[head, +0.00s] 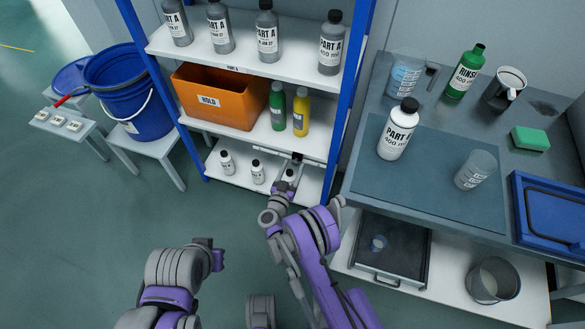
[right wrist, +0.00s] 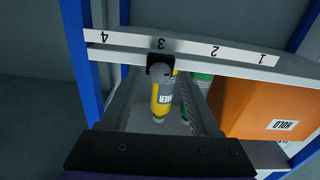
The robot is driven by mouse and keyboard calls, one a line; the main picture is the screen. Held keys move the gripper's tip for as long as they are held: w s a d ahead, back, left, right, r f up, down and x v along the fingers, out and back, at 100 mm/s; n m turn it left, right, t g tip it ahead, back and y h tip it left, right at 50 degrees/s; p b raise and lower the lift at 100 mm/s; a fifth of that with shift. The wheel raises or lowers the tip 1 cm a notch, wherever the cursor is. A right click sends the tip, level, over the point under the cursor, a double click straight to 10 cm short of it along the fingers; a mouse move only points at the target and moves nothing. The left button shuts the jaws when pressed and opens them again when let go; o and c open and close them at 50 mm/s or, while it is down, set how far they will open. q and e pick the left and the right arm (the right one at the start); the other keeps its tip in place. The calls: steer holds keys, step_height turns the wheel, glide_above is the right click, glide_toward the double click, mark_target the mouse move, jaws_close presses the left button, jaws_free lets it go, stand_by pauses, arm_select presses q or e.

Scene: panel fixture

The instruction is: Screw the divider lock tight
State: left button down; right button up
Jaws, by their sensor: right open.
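The divider lock shows in the right wrist view as a black block with a round grey knob (right wrist: 160,68) on the white shelf edge, by the mark 3. That view is upside down. In the head view the lock is a small dark piece (head: 297,158) on the middle shelf's front edge. My right gripper (head: 288,178) is just in front of and below it, open. In its wrist view its two fingers (right wrist: 162,88) lie either side of the knob; I cannot tell whether they touch it. My left gripper (head: 213,252) is low over the floor, its jaws unclear.
The blue-posted rack holds an orange HOLD bin (head: 215,95), a green bottle (head: 277,108) and a yellow bottle (head: 301,112) on the middle shelf. Small white bottles (head: 258,172) stand below.

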jaws_close()
stand_by(0.3)
